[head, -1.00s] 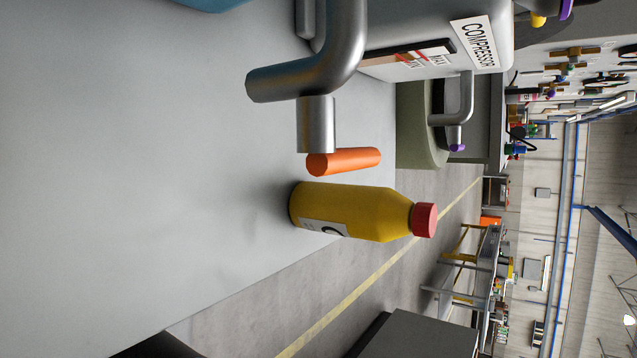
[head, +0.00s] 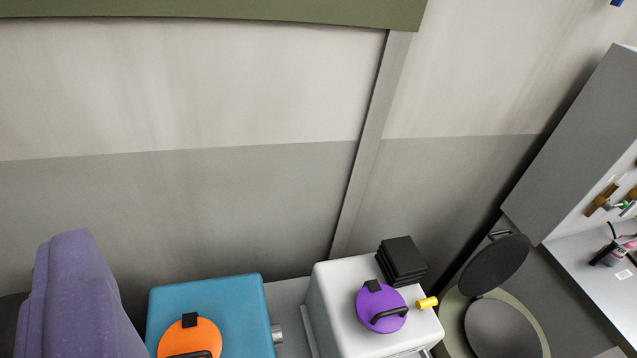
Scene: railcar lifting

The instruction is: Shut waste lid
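The waste bin (head: 454,322) is a round olive-green container at the lower right, cut off by the bottom edge. Its dark round lid (head: 495,264) stands open, tilted up at the back of the rim, with a small black handle (head: 499,235) at its top. The bin's mouth shows as a dark grey disc (head: 503,331); I cannot tell what is inside. My gripper is not in view, so its distance from the lid cannot be told.
Left of the bin stands a white box (head: 335,285) with a purple round lid (head: 380,305), a yellow knob (head: 426,303) and stacked black plates (head: 403,261). A blue box (head: 210,290) with an orange lid (head: 190,337) is further left. A grey workbench (head: 590,270) stands right.

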